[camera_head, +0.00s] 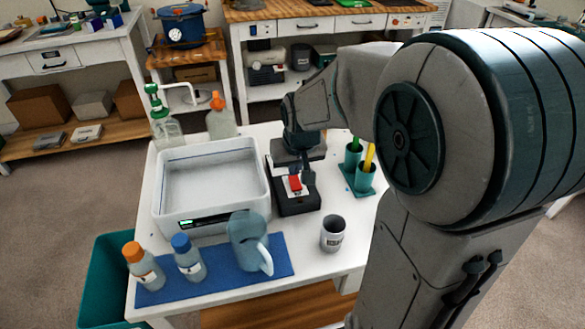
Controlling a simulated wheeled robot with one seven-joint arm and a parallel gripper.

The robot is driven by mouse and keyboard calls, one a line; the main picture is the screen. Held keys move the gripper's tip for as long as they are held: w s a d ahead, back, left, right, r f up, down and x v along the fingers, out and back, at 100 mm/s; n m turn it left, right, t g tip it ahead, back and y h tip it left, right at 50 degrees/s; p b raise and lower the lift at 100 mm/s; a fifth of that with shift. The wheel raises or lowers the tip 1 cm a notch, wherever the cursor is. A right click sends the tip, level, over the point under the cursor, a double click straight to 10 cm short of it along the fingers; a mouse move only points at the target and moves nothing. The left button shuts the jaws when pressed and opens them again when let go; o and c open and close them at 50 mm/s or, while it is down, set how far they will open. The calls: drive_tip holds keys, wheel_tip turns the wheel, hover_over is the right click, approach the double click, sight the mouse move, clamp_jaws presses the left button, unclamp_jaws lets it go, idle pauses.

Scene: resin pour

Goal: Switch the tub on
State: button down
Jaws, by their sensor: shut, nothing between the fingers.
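The tub (163,205) is a white rectangular basin at the left of the white table. A dark panel (204,221) with a small green-lit strip is on its front. A black box (296,204) with a red switch (295,183) stands just right of the tub. My gripper (308,180) is shut and empty, pointing down right beside the red switch. I cannot tell whether it touches the switch. My arm reaches in from the right and hides part of what is behind it.
A blue mat (215,281) in front holds an orange-capped bottle (146,272), a blue-capped bottle (188,262) and a blue-grey pitcher (246,240). A grey cup (333,236) stands right of them. A teal holder (361,184) is right of my gripper. Pump and orange-topped bottles stand behind the tub.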

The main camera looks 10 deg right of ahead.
drive_tip(key=shift+x, duration=0.8)
drive_tip(key=shift+s, duration=0.1)
drive_tip(key=shift+f+g+p, duration=0.1)
drive_tip(key=shift+g+p, duration=0.3)
drive_tip(key=shift+p, duration=0.2)
drive_tip(key=shift+f, duration=0.2)
drive_tip(key=shift+b, duration=0.3)
drive_tip(key=shift+s, duration=0.8)
drive_tip(key=shift+r, duration=0.1)
